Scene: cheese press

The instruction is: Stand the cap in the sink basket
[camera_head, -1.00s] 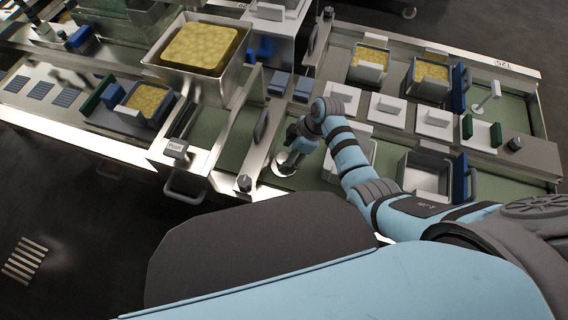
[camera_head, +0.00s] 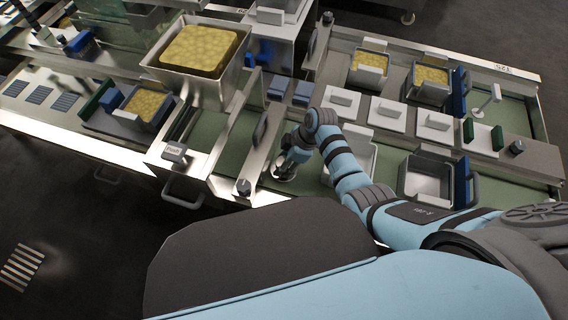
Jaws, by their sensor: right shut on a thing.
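My right gripper (camera_head: 291,160) points down, low over the green strip near the front edge of the bench, left of the white bin. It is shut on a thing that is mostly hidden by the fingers. A pale round piece (camera_head: 284,172) shows right at the fingertips; I cannot tell whether it is the held cap or something fixed below. I cannot pick out the sink basket for certain. A white bin (camera_head: 369,165) stands right of the gripper, partly behind my right arm. My left gripper is not in view.
An open grey bin (camera_head: 428,193) stands farther right. Several white lids with handles, one of them here (camera_head: 387,121), lie behind my arm. A large metal tub (camera_head: 213,92) with a yellow block stands back left.

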